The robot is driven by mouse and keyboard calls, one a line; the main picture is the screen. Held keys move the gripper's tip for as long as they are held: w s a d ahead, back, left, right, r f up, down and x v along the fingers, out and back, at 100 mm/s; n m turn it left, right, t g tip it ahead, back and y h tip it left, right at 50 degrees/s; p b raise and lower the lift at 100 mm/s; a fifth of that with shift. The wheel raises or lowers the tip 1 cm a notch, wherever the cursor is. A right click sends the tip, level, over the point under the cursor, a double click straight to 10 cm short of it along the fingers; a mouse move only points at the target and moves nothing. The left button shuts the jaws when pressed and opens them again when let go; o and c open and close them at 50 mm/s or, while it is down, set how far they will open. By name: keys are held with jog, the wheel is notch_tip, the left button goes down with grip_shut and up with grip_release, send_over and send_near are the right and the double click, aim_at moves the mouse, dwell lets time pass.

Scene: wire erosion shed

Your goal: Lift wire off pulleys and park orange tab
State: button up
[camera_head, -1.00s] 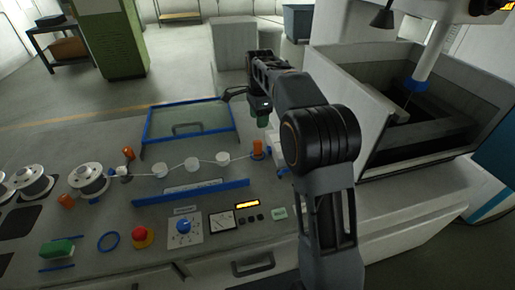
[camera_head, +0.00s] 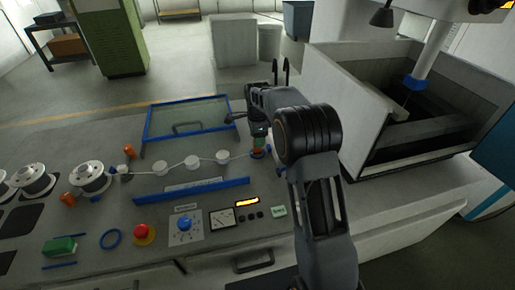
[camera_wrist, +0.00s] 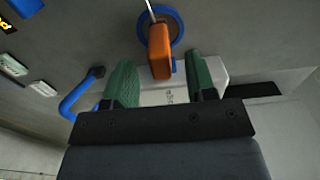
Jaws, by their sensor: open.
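In the wrist view the orange tab (camera_wrist: 159,48) sits on a blue ring (camera_wrist: 177,27), with a short piece of wire (camera_wrist: 150,10) running up from it. My gripper (camera_wrist: 162,75) is open, its two green fingers on either side below the tab, not closed on it. In the head view my gripper (camera_head: 258,141) is over the right end of the pulley row and mostly covers the tab. The wire (camera_head: 207,157) runs along the white pulleys (camera_head: 191,163) to a spool (camera_head: 90,176) at the left.
A blue-framed clear lid (camera_head: 187,121) lies behind the pulleys, and a blue rail (camera_head: 191,190) in front. A machine tank (camera_head: 430,120) with raised walls stands at the right.

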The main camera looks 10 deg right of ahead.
jog(key=shift+f, duration=1.8)
grip_shut()
jog(key=shift+r, duration=0.1)
